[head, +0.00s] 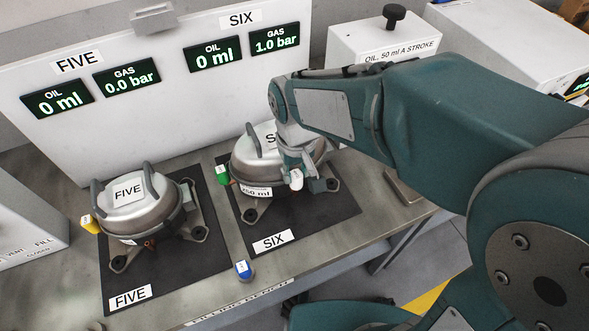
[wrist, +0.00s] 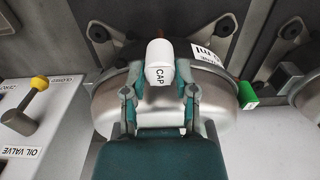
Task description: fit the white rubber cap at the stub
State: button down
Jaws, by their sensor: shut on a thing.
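The white rubber cap (head: 296,180), marked CAP, is held at the front right of compressor SIX (head: 245,172). In the wrist view the cap (wrist: 159,62) stands up between the tips of my gripper (wrist: 160,86), whose two fingers are shut on it. In the head view my gripper (head: 297,167) hangs over the right part of SIX and hides some of its body. I cannot make out the stub under or beside the cap, nor tell whether the cap touches it.
Compressor FIVE (head: 133,208) stands to the left with a yellow cap (head: 88,224). SIX has a green cap (head: 223,175) on its left. A blue-labelled piece (head: 243,270) lies at the bench front. Panel displays for SIX read oil 0 ml, gas 1.0 bar.

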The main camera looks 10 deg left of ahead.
aim_at(297, 173)
jog(key=shift+f, duration=1.45)
jog(key=shift+c, duration=1.6)
grip_release()
notch_tip(297, 173, up, 12)
jog(key=shift+f, duration=0.1)
jog(key=s+d+m+t, duration=0.2)
jog(key=s+d+m, duration=0.1)
jog(key=d, duration=0.7)
jog(key=s+d+r+m+t, duration=0.1)
jog(key=s+d+m+t, duration=0.2)
jog(key=d, duration=0.7)
jog(key=shift+s+d+r+t, duration=0.15)
jog(key=shift+s+r+t, duration=0.15)
jog(key=shift+s, duration=0.9)
